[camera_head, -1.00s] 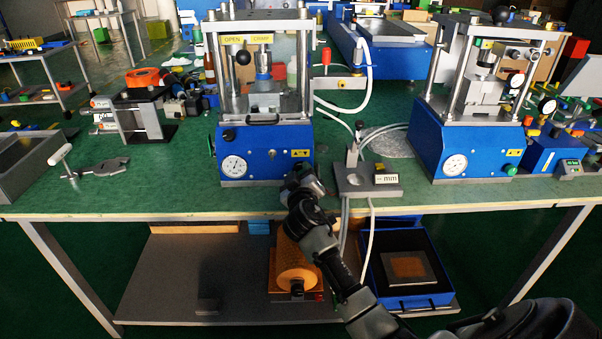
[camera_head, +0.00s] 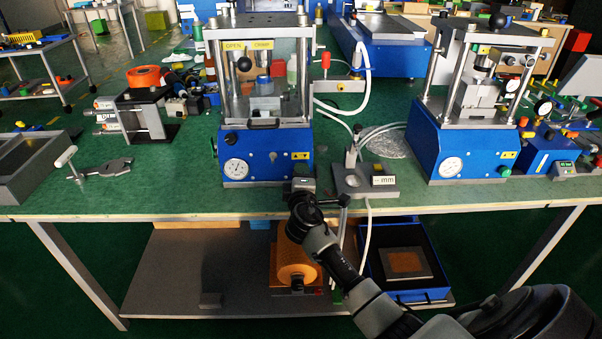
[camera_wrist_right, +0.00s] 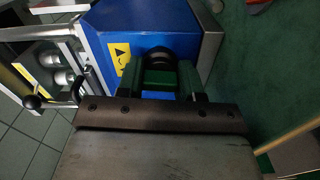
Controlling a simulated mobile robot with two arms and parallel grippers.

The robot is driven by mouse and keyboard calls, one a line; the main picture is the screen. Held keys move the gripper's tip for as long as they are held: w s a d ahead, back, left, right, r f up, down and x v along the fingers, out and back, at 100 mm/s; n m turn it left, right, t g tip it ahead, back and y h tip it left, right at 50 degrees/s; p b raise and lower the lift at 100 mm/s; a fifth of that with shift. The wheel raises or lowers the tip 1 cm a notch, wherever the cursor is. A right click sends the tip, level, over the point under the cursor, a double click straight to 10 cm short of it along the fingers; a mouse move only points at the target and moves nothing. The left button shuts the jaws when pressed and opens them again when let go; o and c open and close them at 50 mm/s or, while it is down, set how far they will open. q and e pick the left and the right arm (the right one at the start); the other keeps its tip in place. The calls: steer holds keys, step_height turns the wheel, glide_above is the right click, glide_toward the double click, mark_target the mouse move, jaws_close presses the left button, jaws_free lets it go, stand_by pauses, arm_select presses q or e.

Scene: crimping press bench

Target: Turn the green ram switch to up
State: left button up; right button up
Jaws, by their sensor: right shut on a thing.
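The blue press (camera_head: 265,160) with the OPEN and CRIMP labels stands on the bench at centre left. My right gripper (camera_head: 303,186) is at the lower right of its front, below the yellow warning label (camera_head: 301,155). In the right wrist view my fingers (camera_wrist_right: 162,80) are shut on the green ram switch (camera_wrist_right: 160,77), which shows between them in front of a dark round collar (camera_wrist_right: 157,56) on the blue panel. In the head view the gripper hides the switch. I cannot tell which way the switch points. My left gripper is not in view.
A grey block with a mm display (camera_head: 384,181) stands just right of my gripper, with pale hoses behind it. A second blue press (camera_head: 450,150) stands further right. The bench's front edge (camera_head: 150,217) runs under my right arm. The bench left of the press holds a grey clamp (camera_head: 107,168).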

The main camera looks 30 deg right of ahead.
steer(key=shift+f+n, duration=0.1)
steer(key=shift+n, duration=0.6)
steer(key=o, duration=0.9)
steer(key=shift+o, duration=0.2)
steer(key=shift+a, duration=0.1)
steer(key=v, duration=1)
steer(key=shift+s, duration=0.35)
steer(key=shift+a, duration=0.1)
